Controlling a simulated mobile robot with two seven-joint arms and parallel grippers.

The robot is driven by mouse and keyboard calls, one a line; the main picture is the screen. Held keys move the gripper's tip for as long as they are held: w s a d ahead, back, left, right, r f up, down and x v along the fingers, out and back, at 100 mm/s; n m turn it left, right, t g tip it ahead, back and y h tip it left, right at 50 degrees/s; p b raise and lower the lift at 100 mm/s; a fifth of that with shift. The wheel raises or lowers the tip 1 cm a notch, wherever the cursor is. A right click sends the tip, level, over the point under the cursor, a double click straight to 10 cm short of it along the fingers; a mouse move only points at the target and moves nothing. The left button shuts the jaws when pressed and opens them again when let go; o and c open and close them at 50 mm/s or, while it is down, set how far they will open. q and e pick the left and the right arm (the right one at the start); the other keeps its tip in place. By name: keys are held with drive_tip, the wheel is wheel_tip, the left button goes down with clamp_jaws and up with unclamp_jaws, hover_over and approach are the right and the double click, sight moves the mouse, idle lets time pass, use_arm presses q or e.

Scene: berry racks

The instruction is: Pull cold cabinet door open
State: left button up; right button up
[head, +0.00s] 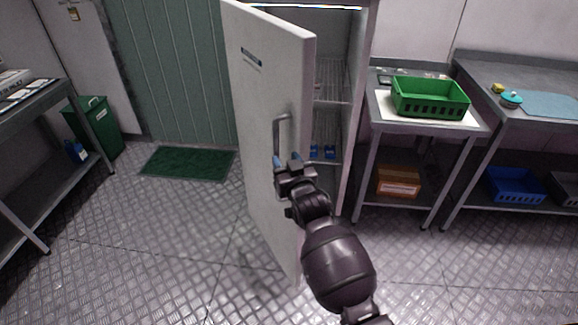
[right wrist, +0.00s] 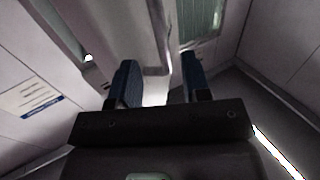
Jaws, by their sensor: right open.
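The white cold cabinet door (head: 265,130) stands swung well open, its edge toward me. Its vertical grey handle (head: 277,140) is on the outer face. The open cabinet (head: 335,60) behind it shows wire shelves and blue items inside. My right gripper (head: 287,160) is open at the lower end of the handle. In the right wrist view its two blue fingertips (right wrist: 160,82) stand apart with a pale bar-like surface beyond them; I cannot tell whether they touch it. My left gripper is not in view.
A steel table with a green crate (head: 430,97) stands right of the cabinet. A green bin (head: 97,127) and green mat (head: 188,163) are at the left back. A steel rack (head: 45,130) is at far left. The metal floor before the door is clear.

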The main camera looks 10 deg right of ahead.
drive_tip(key=shift+s+d, duration=0.15)
drive_tip(key=shift+s, duration=0.9)
drive_tip(key=shift+c, duration=0.3)
